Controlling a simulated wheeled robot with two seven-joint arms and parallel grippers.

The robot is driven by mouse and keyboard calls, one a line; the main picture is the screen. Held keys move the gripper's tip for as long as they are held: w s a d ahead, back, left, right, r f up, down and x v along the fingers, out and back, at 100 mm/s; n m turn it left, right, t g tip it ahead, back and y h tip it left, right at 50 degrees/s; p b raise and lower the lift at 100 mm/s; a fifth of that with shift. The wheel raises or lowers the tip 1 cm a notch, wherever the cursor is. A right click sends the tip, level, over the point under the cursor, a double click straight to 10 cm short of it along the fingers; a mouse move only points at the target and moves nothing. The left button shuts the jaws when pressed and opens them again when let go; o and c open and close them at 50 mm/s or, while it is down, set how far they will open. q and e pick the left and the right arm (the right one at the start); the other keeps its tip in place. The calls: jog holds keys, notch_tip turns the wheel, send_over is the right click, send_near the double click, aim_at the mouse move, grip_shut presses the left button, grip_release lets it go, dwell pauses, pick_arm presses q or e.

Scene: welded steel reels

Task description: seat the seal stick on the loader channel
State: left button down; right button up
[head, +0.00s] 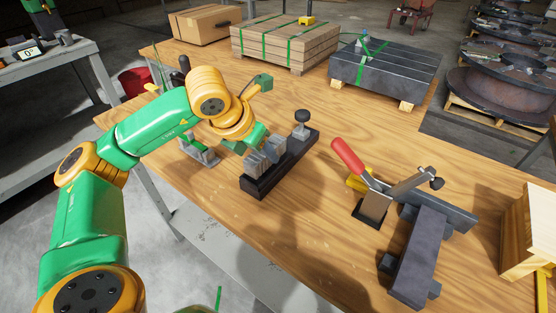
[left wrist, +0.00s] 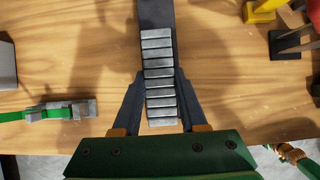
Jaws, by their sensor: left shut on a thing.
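The seal stick (head: 262,163) is a row of grey metal seals. It also shows in the left wrist view (left wrist: 159,82), lengthwise between the two dark fingers. My left gripper (head: 256,150) is shut on it. The loader channel (head: 288,165) is a long dark bar on the bench with a round black knob (head: 302,117) at its far end. The stick is over the near part of the channel and roughly in line with it. In the left wrist view, the channel (left wrist: 157,14) shows beyond the stick's far end. I cannot tell whether stick and channel touch.
A small grey metal piece with green strap (head: 200,151) is left of the channel. A red-handled clamp (head: 348,157) and a dark steel fixture (head: 419,255) stand to the right. A strapped wood stack (head: 285,45) and dark strapped block (head: 385,72) stand behind.

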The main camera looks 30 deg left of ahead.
pick_arm(q)
jog(key=shift+f+b, duration=1.05)
jog(key=shift+b, duration=0.05)
dwell(1.1)
